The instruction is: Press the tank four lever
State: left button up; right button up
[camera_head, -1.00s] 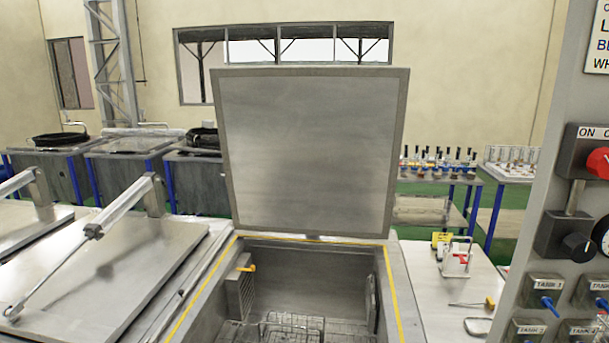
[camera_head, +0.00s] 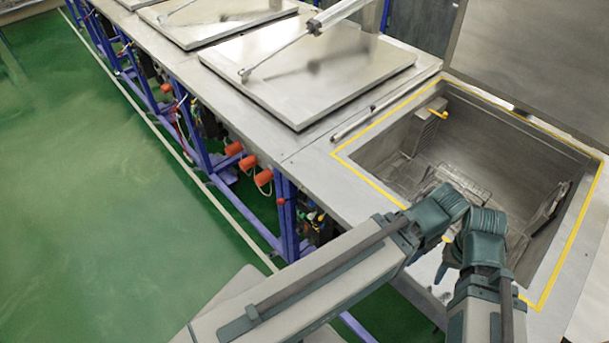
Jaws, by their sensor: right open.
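The tank four lever is not in view now, nor is the control panel that carries the tank labels. My arm links cross the lower right of the head view, in front of the open tank (camera_head: 520,130). My right gripper (camera_head: 446,268) is open, small and partly hidden among the teal arm joints near the tank's front edge. I see nothing held in it. I cannot make out my left gripper.
The open tank has a yellow-lined rim, a wire basket (camera_head: 465,180) inside and a raised lid (camera_head: 545,55). A shut lid (camera_head: 310,75) lies on the bench to its left. Orange-red parts (camera_head: 249,163) line the blue frame. Green floor (camera_head: 100,220) is clear at left.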

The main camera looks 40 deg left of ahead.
aim_at(280, 200)
jog(key=u, duration=1.5)
jog(key=j, duration=0.2)
jog(key=i, duration=0.05)
